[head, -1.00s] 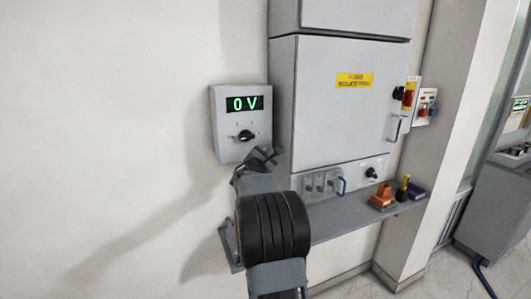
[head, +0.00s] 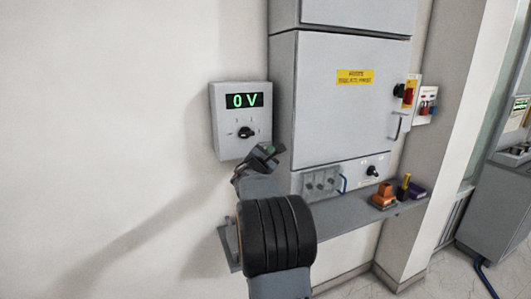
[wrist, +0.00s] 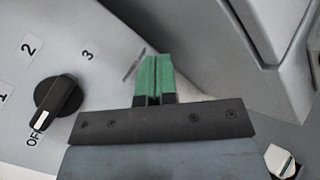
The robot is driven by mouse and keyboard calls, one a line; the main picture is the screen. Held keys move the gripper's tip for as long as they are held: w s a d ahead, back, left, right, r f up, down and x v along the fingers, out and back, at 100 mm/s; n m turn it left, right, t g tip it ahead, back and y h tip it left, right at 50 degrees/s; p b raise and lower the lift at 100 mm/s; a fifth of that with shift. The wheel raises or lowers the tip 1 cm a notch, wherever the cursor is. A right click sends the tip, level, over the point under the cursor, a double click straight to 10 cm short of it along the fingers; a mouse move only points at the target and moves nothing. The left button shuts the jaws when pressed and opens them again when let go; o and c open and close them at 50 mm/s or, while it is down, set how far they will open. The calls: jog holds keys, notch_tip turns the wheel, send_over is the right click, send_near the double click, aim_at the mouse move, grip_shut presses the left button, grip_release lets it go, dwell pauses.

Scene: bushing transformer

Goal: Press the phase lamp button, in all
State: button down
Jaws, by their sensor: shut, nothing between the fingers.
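My gripper (head: 268,153) is in front of the lower right corner of the grey meter box (head: 220,140), in the head view. The box display (head: 245,101) reads 0 V in green. Its black selector knob (head: 246,132) sits below. In the wrist view my green fingertips (wrist: 157,78) are together and hold nothing. The knob (wrist: 60,97) shows there left of the fingers, with marks 1, 2, 3 and OFF; its white line points toward OFF. I cannot tell which part is the phase lamp button. A small white-faced part (wrist: 281,160) shows at lower right.
A grey cabinet (head: 350,110) with a yellow label stands just right of the box. A shelf (head: 340,222) below carries orange, yellow and purple items. A red switch (head: 408,95) and a small panel (head: 426,102) are farther right. The left wall is bare.

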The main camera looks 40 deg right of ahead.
dwell(0.3)
jog(key=shift+s+a+b, duration=0.3)
jog(key=shift+s+b, duration=0.35)
jog(key=shift+s, duration=0.15)
jog(key=shift+s+a+b, duration=0.3)
jog(key=shift+s+b, duration=0.3)
jog(key=shift+s, duration=0.15)
jog(key=shift+s+a+b, duration=0.3)
jog(key=shift+s+b, duration=0.35)
jog(key=shift+s, duration=0.15)
